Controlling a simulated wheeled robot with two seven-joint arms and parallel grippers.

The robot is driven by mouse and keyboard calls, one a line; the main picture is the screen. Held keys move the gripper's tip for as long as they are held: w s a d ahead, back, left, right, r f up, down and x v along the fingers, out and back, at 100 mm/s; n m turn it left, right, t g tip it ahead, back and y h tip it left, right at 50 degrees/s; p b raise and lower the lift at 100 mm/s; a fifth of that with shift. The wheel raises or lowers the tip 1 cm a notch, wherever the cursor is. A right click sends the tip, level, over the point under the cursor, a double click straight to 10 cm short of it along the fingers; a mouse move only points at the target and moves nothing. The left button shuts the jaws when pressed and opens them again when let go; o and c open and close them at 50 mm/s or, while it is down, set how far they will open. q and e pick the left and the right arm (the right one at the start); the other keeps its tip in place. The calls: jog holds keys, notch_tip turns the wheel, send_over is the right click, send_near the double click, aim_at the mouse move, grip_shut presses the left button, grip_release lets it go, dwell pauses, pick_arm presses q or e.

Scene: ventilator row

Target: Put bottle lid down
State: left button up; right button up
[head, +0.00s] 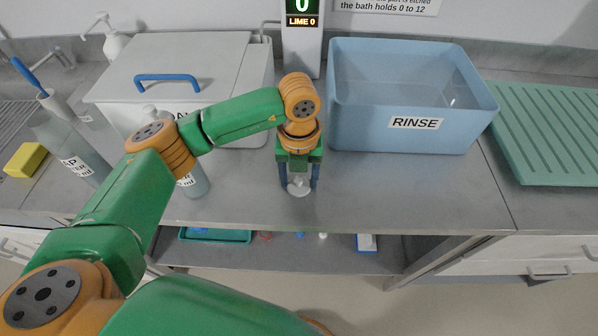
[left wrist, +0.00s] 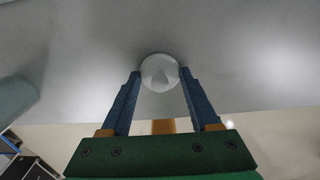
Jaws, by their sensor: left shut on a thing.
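In the left wrist view the lid (left wrist: 159,72) sits between the fingertips of the gripper (left wrist: 160,84). I cannot tell whether the lid touches the counter. A grey bottle (head: 194,182) with a label stands to the left, partly behind my left arm, with a pale top. My right gripper is not in view.
A blue tub marked RINSE (head: 415,120) stands behind to the right. A white lidded bath (head: 170,60) with a blue handle is behind to the left. Another labelled bottle (head: 75,150) stands further left. The counter (head: 400,190) in front of the tub is clear to its front edge.

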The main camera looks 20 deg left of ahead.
aim_at(300, 178)
pick_arm(q)
jog(key=shift+f, duration=0.25)
jog(key=o, duration=1.3)
jog(key=shift+r, duration=0.1)
jog(key=shift+r, duration=0.35)
notch_tip(300, 178, up, 5)
jog(key=shift+r+b, duration=0.15)
jog(key=shift+b, duration=0.7)
notch_tip(300, 178, up, 6)
jog(key=shift+r, duration=0.2)
